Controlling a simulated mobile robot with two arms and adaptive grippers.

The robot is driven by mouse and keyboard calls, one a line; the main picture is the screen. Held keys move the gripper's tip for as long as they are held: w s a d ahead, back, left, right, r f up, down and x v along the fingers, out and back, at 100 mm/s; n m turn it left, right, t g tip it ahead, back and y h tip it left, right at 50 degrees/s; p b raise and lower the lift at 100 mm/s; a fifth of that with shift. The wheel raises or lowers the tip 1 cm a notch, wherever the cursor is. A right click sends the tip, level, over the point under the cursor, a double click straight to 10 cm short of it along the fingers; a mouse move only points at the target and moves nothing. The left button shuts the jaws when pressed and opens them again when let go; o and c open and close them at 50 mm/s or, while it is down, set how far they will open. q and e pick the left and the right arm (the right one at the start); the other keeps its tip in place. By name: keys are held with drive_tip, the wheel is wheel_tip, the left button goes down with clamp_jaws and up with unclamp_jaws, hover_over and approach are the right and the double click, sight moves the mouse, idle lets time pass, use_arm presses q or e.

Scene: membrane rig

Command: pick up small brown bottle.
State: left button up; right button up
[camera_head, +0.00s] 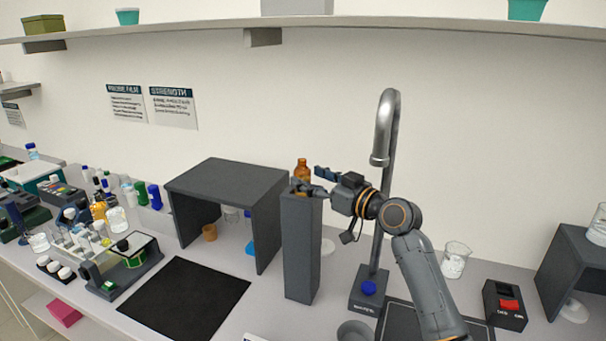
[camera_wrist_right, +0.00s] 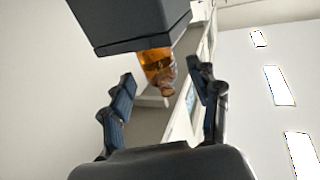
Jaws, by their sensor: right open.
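The small brown bottle (camera_head: 302,170) stands upright on top of a tall dark grey pedestal (camera_head: 300,250) in the head view. It also shows in the right wrist view (camera_wrist_right: 157,66), amber and tilted by the camera's angle, beside the dark pedestal top (camera_wrist_right: 130,22). My right gripper (camera_head: 312,180) comes in from the right at the bottle's height and partly hides the bottle's lower part. In the right wrist view the gripper (camera_wrist_right: 163,92) is open, with the bottle's neck between and beyond its fingers. I cannot tell whether a finger touches it. My left gripper is not in view.
A dark grey shelf box (camera_head: 225,175) stands left of the pedestal, and a tap stand (camera_head: 386,130) stands right behind my arm. A glass beaker (camera_head: 455,260) and a red-switch box (camera_head: 506,305) are farther right. A black mat (camera_head: 185,298) lies clear at front left.

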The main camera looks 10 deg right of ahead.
sight(308, 176)
drive_tip(key=shift+p+x, duration=0.35)
drive_tip(key=shift+x, duration=0.9)
drive_tip(key=shift+w+a+r, duration=0.1)
drive_tip(key=shift+w+a, duration=0.1)
drive_tip(key=shift+w, duration=0.05)
drive_tip(key=c, duration=0.3)
clamp_jaws()
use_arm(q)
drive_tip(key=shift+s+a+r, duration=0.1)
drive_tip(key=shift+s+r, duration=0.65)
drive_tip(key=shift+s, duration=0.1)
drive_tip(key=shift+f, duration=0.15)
